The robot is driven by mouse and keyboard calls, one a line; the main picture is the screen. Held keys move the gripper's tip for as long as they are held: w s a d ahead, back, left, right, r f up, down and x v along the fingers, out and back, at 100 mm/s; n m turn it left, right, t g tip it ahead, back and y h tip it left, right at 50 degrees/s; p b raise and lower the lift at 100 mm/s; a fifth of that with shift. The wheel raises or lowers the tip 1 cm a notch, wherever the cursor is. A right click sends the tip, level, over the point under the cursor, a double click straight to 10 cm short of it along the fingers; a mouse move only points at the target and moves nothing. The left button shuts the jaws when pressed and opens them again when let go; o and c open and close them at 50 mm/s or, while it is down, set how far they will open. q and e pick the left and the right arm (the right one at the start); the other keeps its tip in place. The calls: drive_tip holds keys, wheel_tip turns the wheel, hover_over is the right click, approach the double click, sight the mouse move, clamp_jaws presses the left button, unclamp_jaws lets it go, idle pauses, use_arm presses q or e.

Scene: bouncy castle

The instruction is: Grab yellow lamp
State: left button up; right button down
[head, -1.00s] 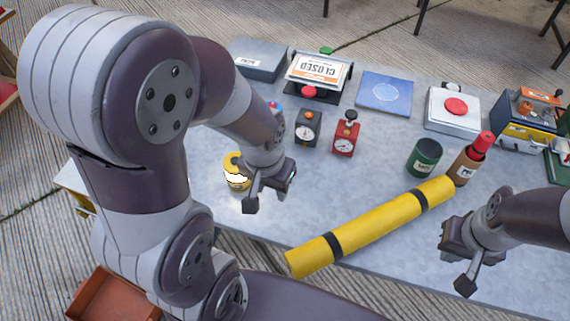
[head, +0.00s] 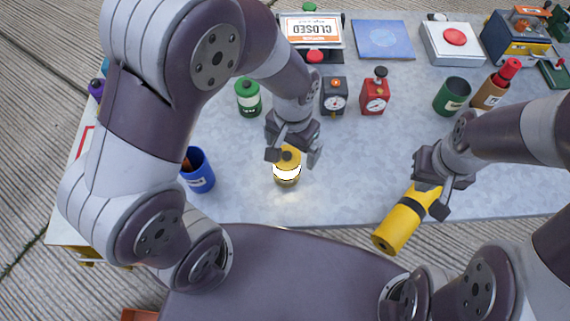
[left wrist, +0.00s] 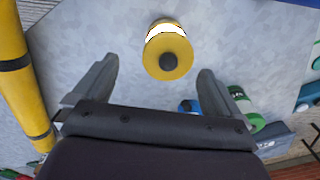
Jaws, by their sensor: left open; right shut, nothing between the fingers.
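The yellow lamp (head: 287,176) is a small yellow canister with a glowing white band and a dark knob on top. It stands upright on the grey table near its front edge. My left gripper (head: 294,157) is open, above and just behind the lamp in the head view. In the left wrist view the lamp (left wrist: 168,58) sits ahead of the two spread fingers (left wrist: 155,80), with nothing between them. My right gripper (head: 437,190) is shut and empty, above the yellow rolled tube (head: 399,226), and hides part of it.
A blue cup (head: 199,172) stands left of the lamp and a green canister (head: 249,100) behind it. A black gauge box (head: 334,98) and a red gauge box (head: 375,95) stand behind my left gripper. Table space right of the lamp is clear.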

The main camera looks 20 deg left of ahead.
sight(287, 155)
use_arm(q)
drive_tip(key=f, duration=0.4)
drive_tip(key=a+f, duration=0.1)
drive_tip(key=f, duration=0.2)
drive_tip(key=shift+r, duration=0.1)
drive_tip(key=c, duration=1.4)
